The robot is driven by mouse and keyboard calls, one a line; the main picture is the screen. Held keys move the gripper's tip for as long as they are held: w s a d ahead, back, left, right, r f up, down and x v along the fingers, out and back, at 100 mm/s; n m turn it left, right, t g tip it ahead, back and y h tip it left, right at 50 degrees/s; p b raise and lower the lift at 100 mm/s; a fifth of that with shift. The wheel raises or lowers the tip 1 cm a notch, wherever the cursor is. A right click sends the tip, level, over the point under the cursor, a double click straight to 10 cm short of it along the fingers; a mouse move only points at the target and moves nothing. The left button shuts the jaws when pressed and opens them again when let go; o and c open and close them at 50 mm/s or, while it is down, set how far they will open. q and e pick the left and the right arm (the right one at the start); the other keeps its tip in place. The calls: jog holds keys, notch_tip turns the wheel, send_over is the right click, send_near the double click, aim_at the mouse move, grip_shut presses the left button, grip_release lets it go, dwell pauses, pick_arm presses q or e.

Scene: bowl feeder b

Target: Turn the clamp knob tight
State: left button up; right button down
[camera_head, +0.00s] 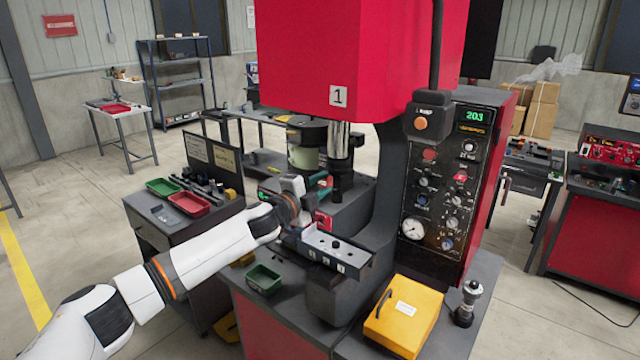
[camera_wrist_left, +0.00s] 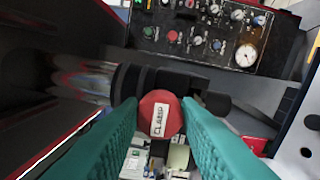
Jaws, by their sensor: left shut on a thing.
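The clamp knob (camera_wrist_left: 160,115) is a round red cap with a white label reading CLAMP, on a dark shaft-like part. In the left wrist view it sits between the two teal ribbed fingers of my left gripper (camera_wrist_left: 156,108), which is shut on it. In the head view my left gripper (camera_head: 324,187) is beside the press ram (camera_head: 341,150), under the red press head (camera_head: 360,60). The knob cannot be made out clearly there. My right gripper is not in view.
A grey plate with holes (camera_head: 337,247) lies just below the gripper. A control panel (camera_head: 437,185) with gauges stands to the right. A yellow case (camera_head: 403,315) and a green bin (camera_head: 263,280) are in front. A side bench with red and green trays (camera_head: 189,204) stands left.

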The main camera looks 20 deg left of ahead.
pick_arm(q)
jog(key=shift+a+r, duration=0.1)
dwell(0.5)
jog(key=o, duration=1)
jog(key=shift+m, duration=0.3)
jog(key=shift+b+v, duration=2.25)
jog(key=shift+v, duration=3.7)
